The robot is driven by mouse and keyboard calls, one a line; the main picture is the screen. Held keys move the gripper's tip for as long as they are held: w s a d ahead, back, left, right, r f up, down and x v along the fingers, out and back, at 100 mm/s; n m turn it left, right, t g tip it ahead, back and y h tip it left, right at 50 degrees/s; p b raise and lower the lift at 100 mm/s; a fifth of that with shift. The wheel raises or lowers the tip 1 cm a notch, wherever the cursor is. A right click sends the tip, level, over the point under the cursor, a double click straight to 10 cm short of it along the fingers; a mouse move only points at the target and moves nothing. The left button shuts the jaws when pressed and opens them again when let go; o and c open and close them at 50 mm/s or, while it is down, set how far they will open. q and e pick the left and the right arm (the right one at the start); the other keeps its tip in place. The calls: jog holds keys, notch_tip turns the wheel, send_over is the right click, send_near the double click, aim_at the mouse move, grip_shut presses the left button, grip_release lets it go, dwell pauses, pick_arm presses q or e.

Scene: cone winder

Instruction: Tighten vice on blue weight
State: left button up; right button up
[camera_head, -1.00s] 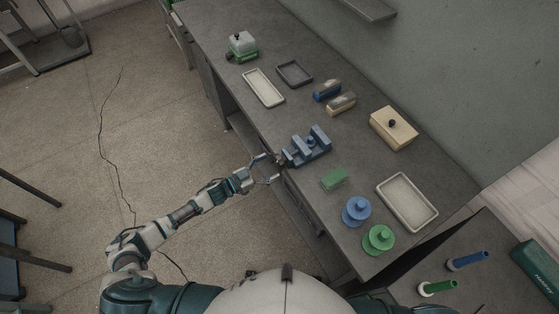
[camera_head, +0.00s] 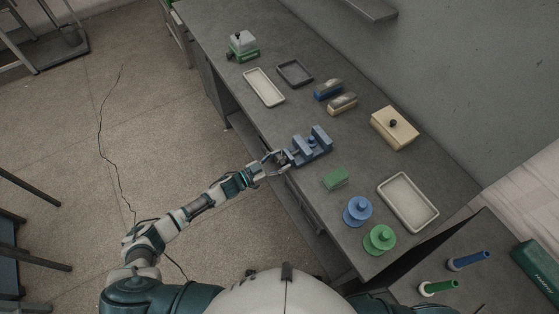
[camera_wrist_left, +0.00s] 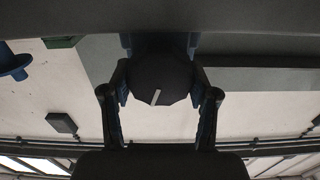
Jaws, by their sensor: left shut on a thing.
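The blue vice (camera_head: 312,150) stands at the table's front edge. A small blue weight (camera_head: 311,141) shows between its jaws; whether both jaws touch it is too small to tell. My left gripper (camera_head: 279,161) is at the vice's near end, shut on its dark round knob. In the left wrist view the knob (camera_wrist_left: 158,82), with a white mark, sits between the two fingers (camera_wrist_left: 160,95). Another blue weight, a stepped disc (camera_head: 357,211), stands on the table to the lower right. My right gripper is not in view.
A green block (camera_head: 335,179), a green stepped disc (camera_head: 380,239) and a pale tray (camera_head: 434,217) lie right of the vice. A beige box (camera_head: 393,128), blue and tan blocks, and more trays (camera_head: 264,88) stand farther back.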

pick_arm(q)
jog(key=shift+f+m, duration=0.1)
jog(key=shift+m, duration=0.2)
jog(key=shift+s+f+m+b, duration=0.1)
jog(key=shift+m+b, duration=0.1)
jog(key=shift+m, duration=1.35)
jog(key=shift+s+f+m+b, duration=0.1)
jog(key=shift+m+b, duration=0.05)
jog(key=shift+m, duration=1.4)
jog(key=o, duration=1.2)
jog(key=shift+c, duration=0.2)
jog(key=shift+s+a+r, duration=0.1)
jog(key=shift+a+r, duration=0.05)
jog(key=shift+a, duration=0.1)
jog(key=v, duration=1.2)
